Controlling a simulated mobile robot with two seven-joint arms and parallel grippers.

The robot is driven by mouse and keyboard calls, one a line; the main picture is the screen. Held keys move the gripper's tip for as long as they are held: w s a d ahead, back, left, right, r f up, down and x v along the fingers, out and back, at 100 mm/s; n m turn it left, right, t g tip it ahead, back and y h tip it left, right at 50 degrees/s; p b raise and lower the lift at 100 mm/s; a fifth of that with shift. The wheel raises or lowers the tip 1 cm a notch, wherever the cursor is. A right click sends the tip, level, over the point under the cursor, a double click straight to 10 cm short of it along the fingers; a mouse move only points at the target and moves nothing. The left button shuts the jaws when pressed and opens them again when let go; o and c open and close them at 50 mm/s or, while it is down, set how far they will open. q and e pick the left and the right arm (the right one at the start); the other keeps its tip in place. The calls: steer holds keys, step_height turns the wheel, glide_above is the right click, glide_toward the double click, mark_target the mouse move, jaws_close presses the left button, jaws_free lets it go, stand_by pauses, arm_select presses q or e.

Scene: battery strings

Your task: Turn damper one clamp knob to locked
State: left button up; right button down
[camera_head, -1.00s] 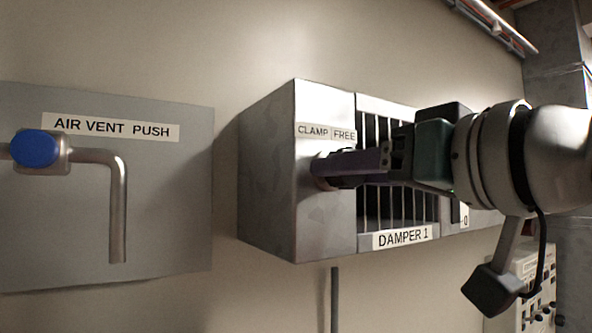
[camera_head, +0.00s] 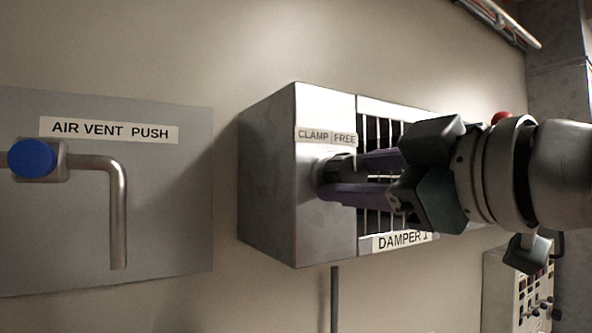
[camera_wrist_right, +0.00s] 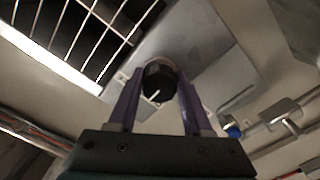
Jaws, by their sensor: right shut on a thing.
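The damper one box (camera_head: 275,175) stands out from the wall, with a "DAMPER 1" label and a "CLAMP | FREE" label (camera_head: 326,136). Under that label is the dark clamp knob (camera_head: 341,163), partly hidden by my fingers. My right gripper (camera_head: 334,179) reaches in from the right, its purple fingers on both sides of the knob and shut on it. In the right wrist view the black knob (camera_wrist_right: 159,78) sits between the fingertips (camera_wrist_right: 160,86), with a white pointer line toward the picture's bottom left. My left gripper is not in view.
A grey plate labelled "AIR VENT PUSH" (camera_head: 108,130) is at the left, with a blue button (camera_head: 34,158) and a bent pipe (camera_head: 118,215). The damper's grille bars (camera_head: 375,218) lie behind my fingers. A control panel (camera_head: 510,290) is at lower right.

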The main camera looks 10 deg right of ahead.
steer(key=n+p, duration=0.1)
steer(key=n, duration=0.3)
steer(key=shift+n, duration=0.3)
steer(key=shift+d+n+p, duration=0.1)
steer(key=shift+n+p, duration=0.25)
steer(key=shift+n, duration=1.45)
steer(key=shift+c, duration=1.7)
jaws_free()
steer(key=shift+r, duration=0.1)
